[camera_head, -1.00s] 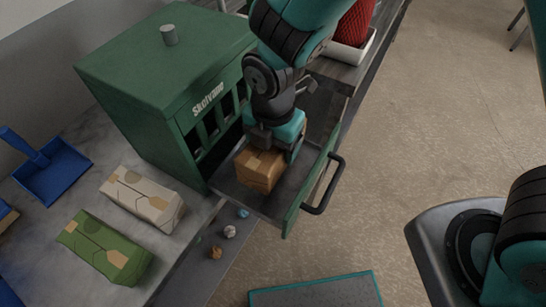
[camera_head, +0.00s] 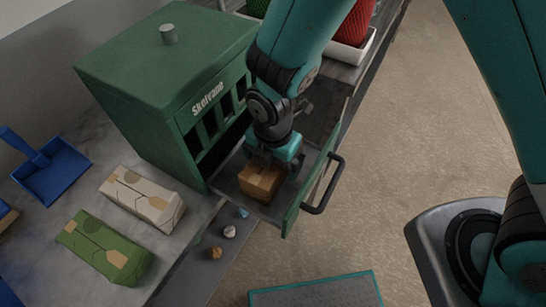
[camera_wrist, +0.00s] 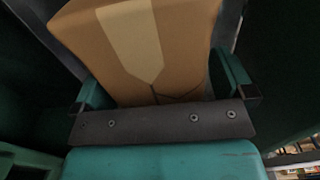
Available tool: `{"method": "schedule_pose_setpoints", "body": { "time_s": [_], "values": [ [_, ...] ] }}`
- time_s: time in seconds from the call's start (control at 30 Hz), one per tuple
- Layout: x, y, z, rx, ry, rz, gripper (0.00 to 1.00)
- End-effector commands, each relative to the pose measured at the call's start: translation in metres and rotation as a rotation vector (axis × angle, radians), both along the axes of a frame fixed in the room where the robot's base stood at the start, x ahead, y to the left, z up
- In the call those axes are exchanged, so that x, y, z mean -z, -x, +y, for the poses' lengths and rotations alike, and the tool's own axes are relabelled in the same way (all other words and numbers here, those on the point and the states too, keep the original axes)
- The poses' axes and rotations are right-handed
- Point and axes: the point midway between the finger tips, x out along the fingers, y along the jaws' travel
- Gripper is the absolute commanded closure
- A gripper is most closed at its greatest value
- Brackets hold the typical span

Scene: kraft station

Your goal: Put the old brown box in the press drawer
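The brown box (camera_head: 262,181) is in the pulled-out drawer (camera_head: 229,187) of the green press (camera_head: 160,85). It sits low, near the drawer's front left; I cannot tell whether its underside touches the floor. My gripper (camera_head: 272,158) reaches down over the box from above. In the wrist view the box (camera_wrist: 165,45), with a pale tape strip, lies between the two teal fingers of my gripper (camera_wrist: 165,85). The fingers look closed on its sides. The box's lower part is hidden in the wrist view.
The drawer's front handle (camera_head: 328,186) juts out to the right. A cream carton (camera_head: 143,197), a green carton (camera_head: 103,247) and a blue dustpan (camera_head: 52,170) lie on the counter. Small crumpled bits lie in front of the press. A teal-edged mat (camera_head: 318,293) lies on the floor.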

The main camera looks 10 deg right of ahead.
Motion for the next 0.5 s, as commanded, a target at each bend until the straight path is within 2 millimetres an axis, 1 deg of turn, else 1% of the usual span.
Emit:
{"method": "schedule_pose_setpoints", "body": {
  "time_s": [0.17,0.3,0.37,0.5],
  "values": [
    [-0.001,0.000,0.000,0.000,0.000,0.000,0.00],
    [-0.009,0.000,0.000,0.000,-0.002,-0.001,0.00],
    [-0.018,-0.001,0.001,0.000,-0.003,-0.003,0.00],
    [-0.048,-0.001,0.001,0.000,-0.005,-0.005,0.00]
  ]
}}
